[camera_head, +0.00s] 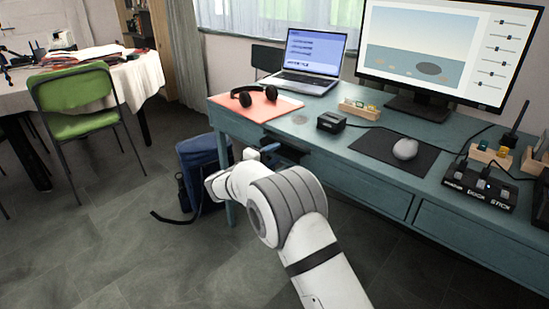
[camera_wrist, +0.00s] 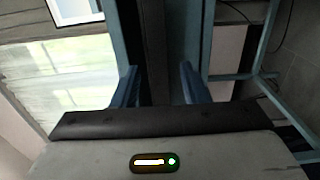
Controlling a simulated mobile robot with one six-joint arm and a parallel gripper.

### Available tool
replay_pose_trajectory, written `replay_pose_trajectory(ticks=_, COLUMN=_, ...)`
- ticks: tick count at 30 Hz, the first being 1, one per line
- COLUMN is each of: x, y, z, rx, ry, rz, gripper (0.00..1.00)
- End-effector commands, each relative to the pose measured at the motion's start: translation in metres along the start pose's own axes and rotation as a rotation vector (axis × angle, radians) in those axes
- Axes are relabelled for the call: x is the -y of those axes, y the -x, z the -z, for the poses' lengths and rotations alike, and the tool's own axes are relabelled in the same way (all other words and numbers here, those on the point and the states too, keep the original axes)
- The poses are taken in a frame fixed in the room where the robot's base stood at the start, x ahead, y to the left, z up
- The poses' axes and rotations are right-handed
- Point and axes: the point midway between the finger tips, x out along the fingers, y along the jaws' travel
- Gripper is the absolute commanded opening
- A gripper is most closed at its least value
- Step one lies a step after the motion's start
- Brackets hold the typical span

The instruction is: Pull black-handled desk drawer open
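The teal desk (camera_head: 330,160) has drawer fronts along its front edge: a middle one (camera_head: 365,190) and a right one (camera_head: 460,236). No black handle shows clearly on either. Under the left part of the desktop is a dark area, partly hidden by my arm; I cannot tell whether a black handle is there. My gripper (camera_head: 268,149) is at the desk's left front, just below the desktop edge. In the wrist view, the two blue fingers of my gripper (camera_wrist: 159,80) stand apart, with a dark strip between them. I cannot tell whether they touch it.
On the desk are headphones (camera_head: 254,95) on a pink mat, a laptop (camera_head: 306,62), a monitor (camera_head: 440,55), and a mouse (camera_head: 405,149). A blue bag (camera_head: 200,160) stands on the floor by the desk's left end. A green chair (camera_head: 78,95) is farther left. The floor between is clear.

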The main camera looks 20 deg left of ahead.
Motion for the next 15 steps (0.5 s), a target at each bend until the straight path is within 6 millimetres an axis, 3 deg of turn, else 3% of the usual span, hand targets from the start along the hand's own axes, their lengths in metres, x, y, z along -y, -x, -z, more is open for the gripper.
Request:
replay_pose_trajectory(ticks=9, x=0.0002, y=-0.0051, z=-0.0005, rx=0.001, ry=0.001, rz=0.001, gripper=0.40)
replay_pose_trajectory(ticks=15, x=0.0002, y=-0.0051, z=-0.0008, rx=0.001, ry=0.001, rz=0.001, gripper=0.24)
